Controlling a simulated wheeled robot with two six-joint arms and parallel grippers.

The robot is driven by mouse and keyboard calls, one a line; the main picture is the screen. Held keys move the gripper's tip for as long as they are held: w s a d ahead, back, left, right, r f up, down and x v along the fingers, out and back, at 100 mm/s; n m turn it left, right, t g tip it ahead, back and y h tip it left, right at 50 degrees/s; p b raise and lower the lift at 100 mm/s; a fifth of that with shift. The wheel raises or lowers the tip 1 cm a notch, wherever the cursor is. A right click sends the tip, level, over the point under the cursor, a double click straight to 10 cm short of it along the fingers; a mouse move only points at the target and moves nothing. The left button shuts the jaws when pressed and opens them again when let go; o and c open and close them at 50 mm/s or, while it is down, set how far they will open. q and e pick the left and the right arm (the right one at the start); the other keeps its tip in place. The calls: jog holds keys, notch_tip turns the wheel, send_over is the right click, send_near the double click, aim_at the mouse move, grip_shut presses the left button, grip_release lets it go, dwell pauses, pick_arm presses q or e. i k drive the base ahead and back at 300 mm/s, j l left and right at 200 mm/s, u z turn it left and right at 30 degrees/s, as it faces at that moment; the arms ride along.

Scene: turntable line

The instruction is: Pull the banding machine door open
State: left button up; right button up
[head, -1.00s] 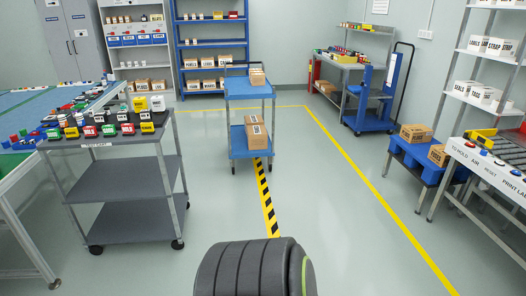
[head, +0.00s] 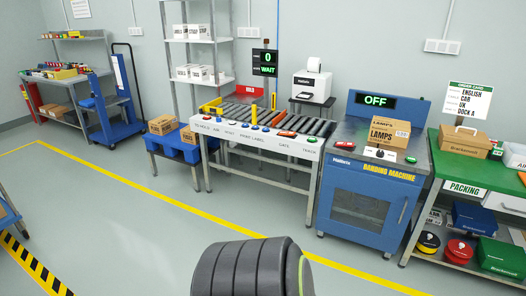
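The banding machine (head: 341,176) is a blue cabinet at right of centre in the head view, with a dark grey top and a yellow "BANDING MACHINE" label. Its door (head: 358,208) is on the front, with a dark window, and looks shut. A slanted metal handle (head: 403,211) shows at the door's right side. A lit sign (head: 375,101) on the machine reads OFF. A cardboard box marked LAMPS (head: 389,135) sits on its top. Neither of my grippers is in view.
A roller conveyor (head: 262,142) stands left of the machine, and a green packing bench (head: 459,163) stands right of it. A blue low stand (head: 172,147) with boxes is further left. The floor in front is open, with a yellow line (head: 190,211).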

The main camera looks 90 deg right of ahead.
aim_at(403, 197)
jog(key=z, duration=3.55)
jog(key=i+l+z, duration=0.1)
jog(key=i+l, duration=0.05)
jog(key=i, duration=0.05)
